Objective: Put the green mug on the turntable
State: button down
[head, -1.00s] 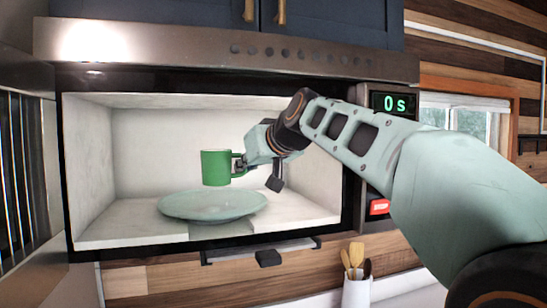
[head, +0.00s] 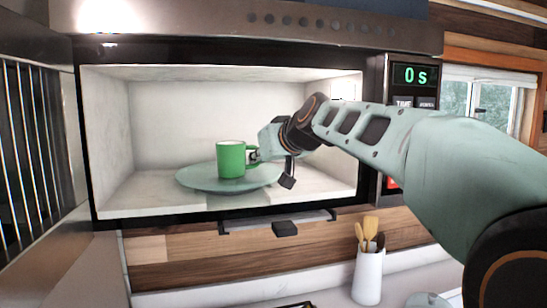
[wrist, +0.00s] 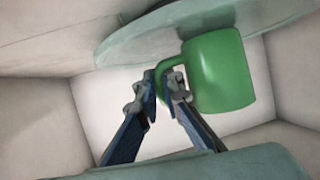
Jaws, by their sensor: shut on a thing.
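The green mug (head: 231,160) is upright inside the open microwave, over the middle of the turntable (head: 190,179), a pale round glass plate. The mug's base is at or very close to the plate; I cannot tell whether it touches. My gripper (head: 254,156) is on the mug's right side, shut on its handle. In the wrist view the fingers of my gripper (wrist: 162,82) pinch the handle of the mug (wrist: 218,72). The turntable (wrist: 130,42) shows behind the mug there, seen upside down.
The microwave cavity (head: 165,120) has pale walls, with free room left of the mug. Its control panel with a green "0 s" display (head: 415,75) is on the right. Below stands a white holder (head: 367,277) with wooden utensils.

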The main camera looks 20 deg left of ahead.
jog(key=c, duration=2.1)
grip_release()
jog(key=shift+f, duration=0.1)
jog(key=shift+r, duration=0.2)
jog(key=shift+s+d, duration=0.15)
jog(key=shift+d, duration=0.1)
jog(key=b+v, duration=0.3)
jog(key=v, duration=0.8)
jog(key=shift+r, duration=0.15)
jog(key=shift+s+d, duration=0.1)
jog(key=shift+d, duration=0.1)
